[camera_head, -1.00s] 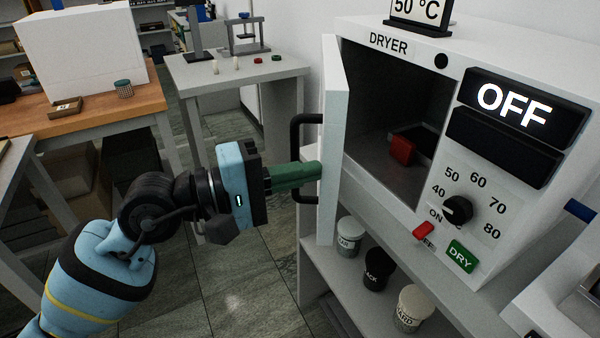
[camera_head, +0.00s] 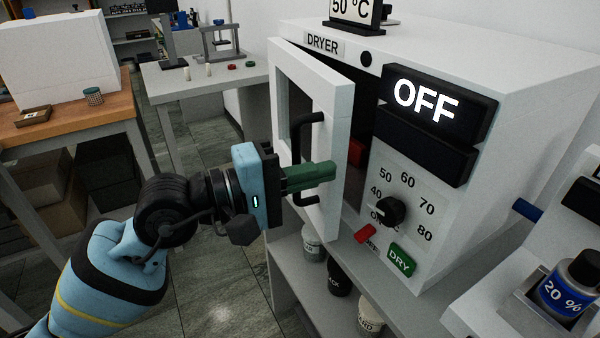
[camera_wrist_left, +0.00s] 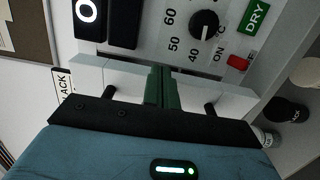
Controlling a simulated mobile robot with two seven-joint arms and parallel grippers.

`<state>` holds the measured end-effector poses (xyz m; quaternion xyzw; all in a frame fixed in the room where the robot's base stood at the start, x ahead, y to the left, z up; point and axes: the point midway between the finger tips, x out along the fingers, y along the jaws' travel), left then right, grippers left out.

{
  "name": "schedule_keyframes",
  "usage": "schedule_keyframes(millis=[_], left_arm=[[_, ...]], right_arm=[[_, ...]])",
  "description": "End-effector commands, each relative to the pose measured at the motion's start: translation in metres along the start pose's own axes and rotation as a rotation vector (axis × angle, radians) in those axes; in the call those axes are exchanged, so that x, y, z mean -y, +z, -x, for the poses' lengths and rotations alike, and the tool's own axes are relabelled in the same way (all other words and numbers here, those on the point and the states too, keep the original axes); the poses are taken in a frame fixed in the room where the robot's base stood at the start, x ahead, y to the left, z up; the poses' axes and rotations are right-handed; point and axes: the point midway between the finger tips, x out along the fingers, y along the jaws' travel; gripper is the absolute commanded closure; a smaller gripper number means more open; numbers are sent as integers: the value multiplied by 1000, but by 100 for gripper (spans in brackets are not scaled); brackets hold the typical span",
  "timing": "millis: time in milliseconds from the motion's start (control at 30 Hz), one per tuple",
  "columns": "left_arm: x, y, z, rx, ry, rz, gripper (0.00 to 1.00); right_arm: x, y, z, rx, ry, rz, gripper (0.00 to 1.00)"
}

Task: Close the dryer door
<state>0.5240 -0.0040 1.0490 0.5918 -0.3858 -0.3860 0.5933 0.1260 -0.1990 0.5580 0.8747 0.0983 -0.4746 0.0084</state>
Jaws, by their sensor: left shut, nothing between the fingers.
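The dryer (camera_head: 500,85) is a white box at the right, its display reading OFF. Its white door (camera_head: 338,120), with a window and a black handle (camera_head: 298,130), stands partly open, hinged at the left. A red object (camera_head: 356,152) shows inside through the gap. My left gripper (camera_head: 332,172) has green fingers that are shut and empty. They lie at the door's outer face, within the handle's span; whether they touch the door is hard to tell. In the left wrist view the fingers (camera_wrist_left: 161,88) are together in front of the door, between the handle's two posts. My right gripper is not in view.
Several jars, one of them black (camera_head: 339,277), stand on the shelf below the dryer. A dial (camera_head: 390,211), a red switch (camera_head: 365,234) and a green DRY button (camera_head: 402,259) are on its front.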

Motion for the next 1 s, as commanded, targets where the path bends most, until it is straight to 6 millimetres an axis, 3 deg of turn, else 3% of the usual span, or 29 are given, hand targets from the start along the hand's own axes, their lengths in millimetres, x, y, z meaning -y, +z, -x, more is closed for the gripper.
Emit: schedule_keyframes(millis=[433, 1000], left_arm=[[-1, 4, -50, 1, 1, -1, 100], [0, 5, -57, 0, -1, -2, 100]], right_arm=[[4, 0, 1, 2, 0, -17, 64], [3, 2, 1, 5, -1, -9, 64]])
